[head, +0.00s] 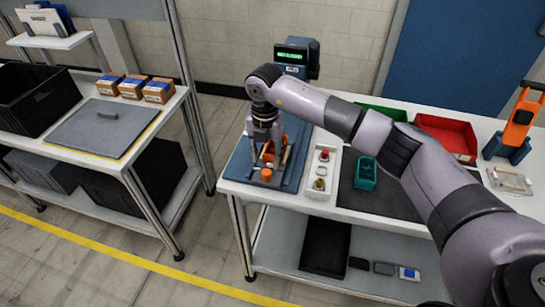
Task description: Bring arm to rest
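My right arm (400,155) reaches in from the right across the white table. My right gripper (268,157) points down over the blue pallet fixture (241,163) at the table's left end. Orange parts show at and just below the fingers, one of them an orange cap (266,175) on the fixture. The fingers are small and overlap these parts, so I cannot tell whether they are open, shut or touching anything. My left gripper is not in view.
A white tray (310,188) with small buttons and a teal bin (365,172) stand right of the fixture. Green (392,112) and red (450,135) bins lie behind my arm. An orange handheld tool (520,115) stands far right. A display (292,56) rises behind.

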